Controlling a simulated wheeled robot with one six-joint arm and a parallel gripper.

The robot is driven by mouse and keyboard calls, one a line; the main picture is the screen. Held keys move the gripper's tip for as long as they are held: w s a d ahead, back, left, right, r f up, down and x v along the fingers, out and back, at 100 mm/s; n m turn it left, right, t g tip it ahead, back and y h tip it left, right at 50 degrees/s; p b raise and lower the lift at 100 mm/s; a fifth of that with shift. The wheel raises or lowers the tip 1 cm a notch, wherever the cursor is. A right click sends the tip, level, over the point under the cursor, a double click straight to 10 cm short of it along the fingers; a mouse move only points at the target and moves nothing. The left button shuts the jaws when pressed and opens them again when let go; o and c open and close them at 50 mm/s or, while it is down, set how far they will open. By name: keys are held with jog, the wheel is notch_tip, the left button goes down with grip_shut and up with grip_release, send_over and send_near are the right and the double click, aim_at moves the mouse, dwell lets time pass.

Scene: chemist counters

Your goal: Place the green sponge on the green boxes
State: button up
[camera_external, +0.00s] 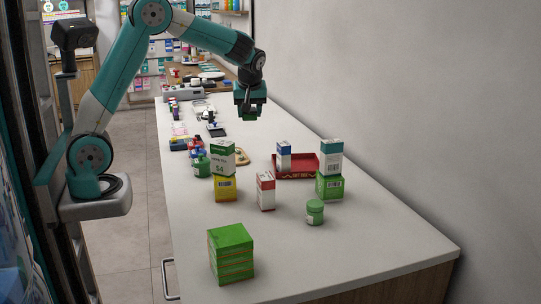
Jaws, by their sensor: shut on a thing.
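My gripper (249,109) is in the air above the far half of the counter, pointing down. It is shut on the green sponge (250,115), a small dark green piece showing just below the fingers. The green boxes (232,256) are a neat stack at the near left of the counter, with a bare, flat green top. My gripper is well behind this stack and high above the counter, apart from it.
A white-green box (222,158) stands on a yellow box (225,188). A red-white box (265,191), green jar (315,211), red tray (297,166) and a teal-white box (330,157) on a green box (329,187) stand mid-counter. The near right counter (370,245) is clear.

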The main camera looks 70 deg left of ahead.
jog(key=d+r+m+t, duration=0.25)
jog(key=d+m, duration=0.25)
jog(key=d, duration=1)
notch_tip(320, 180, up, 6)
jog(key=m+t+h+p, duration=0.15)
jog(key=m+h, duration=0.25)
jog(key=m, duration=0.7)
send_over(230, 235)
jog(key=s, duration=0.1)
jog(key=f, duration=1.5)
jog(key=shift+s+f+p, duration=0.25)
jog(key=shift+p, duration=0.1)
jog(key=shift+f, duration=2.05)
